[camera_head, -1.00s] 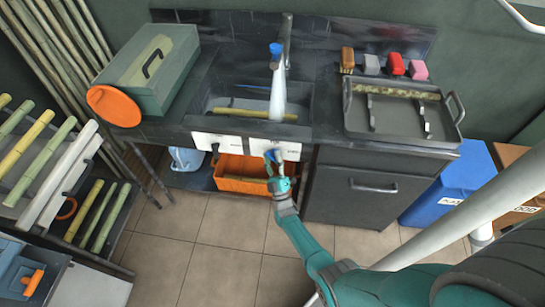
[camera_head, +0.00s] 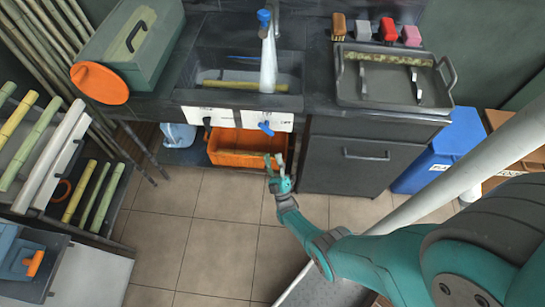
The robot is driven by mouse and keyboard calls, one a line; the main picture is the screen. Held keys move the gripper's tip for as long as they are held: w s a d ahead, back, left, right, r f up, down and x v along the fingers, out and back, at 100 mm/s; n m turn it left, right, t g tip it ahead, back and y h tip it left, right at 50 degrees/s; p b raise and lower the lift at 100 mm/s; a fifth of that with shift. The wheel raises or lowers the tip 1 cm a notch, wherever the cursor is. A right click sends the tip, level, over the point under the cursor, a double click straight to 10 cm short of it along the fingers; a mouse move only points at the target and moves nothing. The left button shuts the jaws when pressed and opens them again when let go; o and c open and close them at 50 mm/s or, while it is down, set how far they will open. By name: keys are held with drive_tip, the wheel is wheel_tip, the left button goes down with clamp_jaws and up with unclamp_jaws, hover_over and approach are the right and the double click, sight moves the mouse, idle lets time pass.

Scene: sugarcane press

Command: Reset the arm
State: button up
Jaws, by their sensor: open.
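My gripper (camera_head: 275,163) is open and empty. It is held in the air in front of the counter, just right of the orange bin (camera_head: 238,147) and below the blue knob (camera_head: 266,128) on the white panel (camera_head: 233,117). It looks apart from the knob. My teal arm reaches up to it from the lower right.
The sink (camera_head: 247,93) holds a yellow-green cane. A dark tray (camera_head: 391,88) lies on the counter at right. A grey-green box (camera_head: 139,43) and an orange disc (camera_head: 100,83) are at left. A blue bin (camera_head: 448,150) stands at right. The tiled floor (camera_head: 217,236) is clear.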

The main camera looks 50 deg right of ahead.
idle(0.4)
drive_tip(key=s+a+r+m+g+y, duration=0.15)
drive_tip(key=s+a+y, duration=0.25)
drive_tip(key=s+a, duration=0.4)
drive_tip(key=s+a+g+y, duration=0.2)
drive_tip(key=s+a+y, duration=0.25)
drive_tip(key=s, duration=0.45)
drive_tip(key=s+a+r+m+g+y, duration=0.1)
drive_tip(key=s+a+r, duration=0.1)
drive_tip(key=s+r, duration=0.3)
drive_tip(key=s+a+r+m+g+y, duration=0.1)
drive_tip(key=s+r, duration=0.3)
drive_tip(key=r, duration=0.6)
drive_tip(key=s+a+r+m+g+y, duration=0.1)
drive_tip(key=s+a+r+g, duration=0.1)
drive_tip(key=s+r, duration=0.3)
wheel_tip(320, 180, up, 4)
drive_tip(key=shift+s+a+f+g+y, duration=0.2)
drive_tip(key=shift+s+a+g+y, duration=0.15)
drive_tip(key=shift+a, duration=0.4)
